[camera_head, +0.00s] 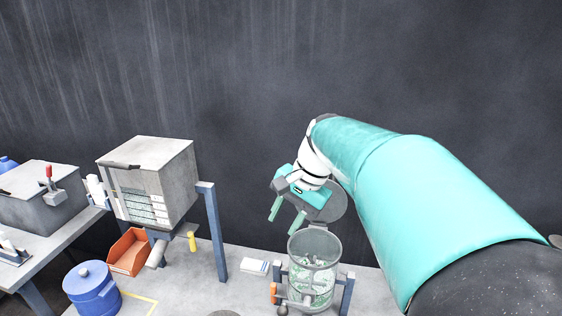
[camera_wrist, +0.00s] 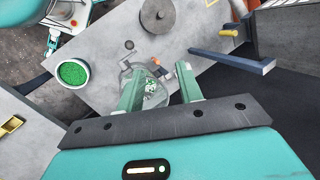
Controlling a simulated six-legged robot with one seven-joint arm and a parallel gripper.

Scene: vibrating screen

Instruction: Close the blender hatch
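The blender (camera_head: 313,248) is a clear, grey-rimmed cylinder with green and white bits inside, standing on the bench in the head view. Its round grey hatch (camera_head: 336,203) stands raised above the back of the rim, so the top is open. My gripper (camera_head: 283,219) is above the blender and to its left, in front of the hatch and partly hiding it. Its two green fingers are apart with nothing between them. In the wrist view, the blender (camera_wrist: 150,72) shows beyond the spread fingers (camera_wrist: 159,78). Whether the gripper touches the hatch cannot be told.
A grey box machine (camera_head: 150,180) stands left of the blender, with a blue-grey post (camera_head: 213,230) between. An orange bin (camera_head: 129,251) and blue pot (camera_head: 92,289) are further left. The wrist view shows a white bucket of green granules (camera_wrist: 73,73) and a grey disc (camera_wrist: 158,16).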

